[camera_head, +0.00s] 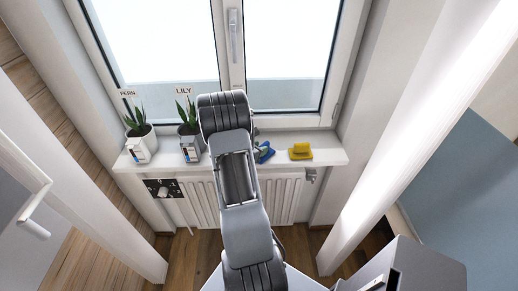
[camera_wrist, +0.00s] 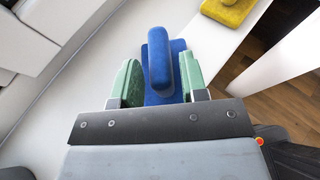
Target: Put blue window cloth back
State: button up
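The blue window cloth (camera_head: 264,153) lies on the white window sill (camera_head: 330,156), partly hidden by my arm in the head view. In the wrist view, the blue cloth (camera_wrist: 159,60) has a raised rounded grip on a flat blue base. My gripper (camera_wrist: 161,80) has green fingertips, one on each side of the raised grip. The fingers are apart, and a gap shows between them and the grip. The gripper itself is hidden behind my arm in the head view.
A yellow cloth (camera_head: 300,151) lies to the right on the sill; it also shows in the wrist view (camera_wrist: 228,10). Two potted plants, labelled FERN (camera_head: 141,143) and LILY (camera_head: 190,143), stand at the left. The window (camera_head: 233,45) is behind, a radiator (camera_head: 285,200) below.

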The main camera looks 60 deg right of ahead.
jog(key=shift+o, duration=0.6)
jog(key=shift+r, duration=0.1)
jog(key=shift+r+p, duration=0.2)
jog(key=shift+p, duration=0.15)
jog(key=a+r+m+t+y+b, duration=0.1)
jog(key=a+r+m+y, duration=0.3)
jog(key=a, duration=1)
jog(key=s+a+r+m+t+y, duration=0.1)
jog(key=a+r+m+t+y, duration=0.2)
jog(key=a, duration=1.1)
jog(key=s+a+r+m+t+y+b, duration=0.1)
jog(key=a+r+m+y, duration=0.5)
jog(key=a, duration=0.8)
notch_tip(320, 180, up, 4)
jog(key=m+t, duration=0.1)
jog(key=m, duration=0.2)
jog(key=shift+a+f+t+b, duration=0.2)
jog(key=shift+f+t+b, duration=0.05)
jog(key=shift+t+b, duration=0.1)
